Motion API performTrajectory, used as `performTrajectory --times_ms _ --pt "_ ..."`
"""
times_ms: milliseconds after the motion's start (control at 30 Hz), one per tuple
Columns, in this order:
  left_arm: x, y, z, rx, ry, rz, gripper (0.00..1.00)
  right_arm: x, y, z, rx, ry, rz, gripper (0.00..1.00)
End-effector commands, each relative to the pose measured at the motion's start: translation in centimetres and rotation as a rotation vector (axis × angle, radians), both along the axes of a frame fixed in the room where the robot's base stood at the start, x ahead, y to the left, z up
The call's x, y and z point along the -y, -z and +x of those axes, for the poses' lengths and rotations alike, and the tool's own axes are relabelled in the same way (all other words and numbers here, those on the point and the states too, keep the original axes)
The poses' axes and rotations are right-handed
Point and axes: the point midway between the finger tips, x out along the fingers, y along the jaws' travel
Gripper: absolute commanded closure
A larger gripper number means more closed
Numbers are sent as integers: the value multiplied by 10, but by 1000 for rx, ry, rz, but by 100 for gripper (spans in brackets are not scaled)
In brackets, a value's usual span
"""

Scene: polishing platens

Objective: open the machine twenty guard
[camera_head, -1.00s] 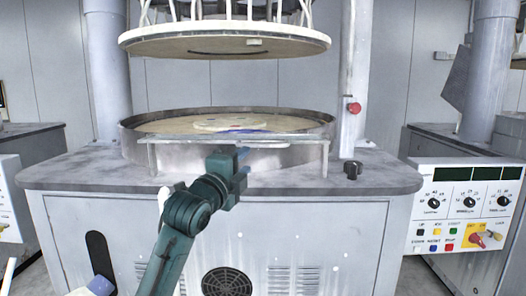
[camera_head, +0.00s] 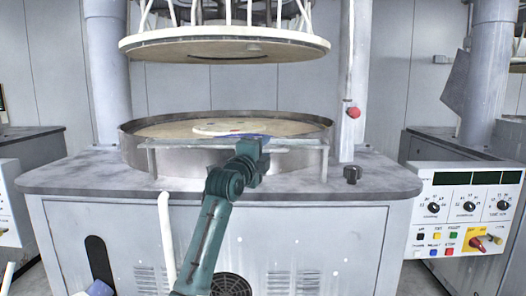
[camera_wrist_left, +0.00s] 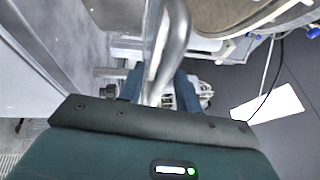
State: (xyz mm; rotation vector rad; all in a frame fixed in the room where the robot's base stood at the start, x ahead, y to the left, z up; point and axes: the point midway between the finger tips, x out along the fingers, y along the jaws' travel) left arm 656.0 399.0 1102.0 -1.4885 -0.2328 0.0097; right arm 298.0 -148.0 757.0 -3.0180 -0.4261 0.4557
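The guard is a low metal rail (camera_head: 300,143) on short posts along the front of the round platen basin (camera_head: 190,158). It looks level and in place across the front. My left gripper (camera_head: 252,147) is at the rail, a little right of its middle. In the left wrist view a shiny bent metal tube (camera_wrist_left: 172,45) runs between the two fingers of my left gripper (camera_wrist_left: 158,88). The fingers stand apart on either side of the tube; firm contact is not visible. My right gripper is not in view.
A large upper plate (camera_head: 225,46) hangs above the basin. A post with a red button (camera_head: 352,113) and a black knob (camera_head: 352,174) stand right of the basin. A control panel (camera_head: 466,215) is at the far right. The grey worktop's (camera_head: 90,172) left side is clear.

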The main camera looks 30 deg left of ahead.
Motion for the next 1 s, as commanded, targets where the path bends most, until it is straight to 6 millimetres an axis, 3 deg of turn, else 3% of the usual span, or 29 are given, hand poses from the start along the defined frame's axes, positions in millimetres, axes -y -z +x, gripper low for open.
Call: performTrajectory --times_ms 67,467,867,1000 --pt "0 0 0 0 0 0 68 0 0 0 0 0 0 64" --pt "0 0 0 0 0 -1 100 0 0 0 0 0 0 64" --pt "0 0 0 -1 0 -1 100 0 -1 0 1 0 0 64" --pt "0 -8 0 -16 1 -7 100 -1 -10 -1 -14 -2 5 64"
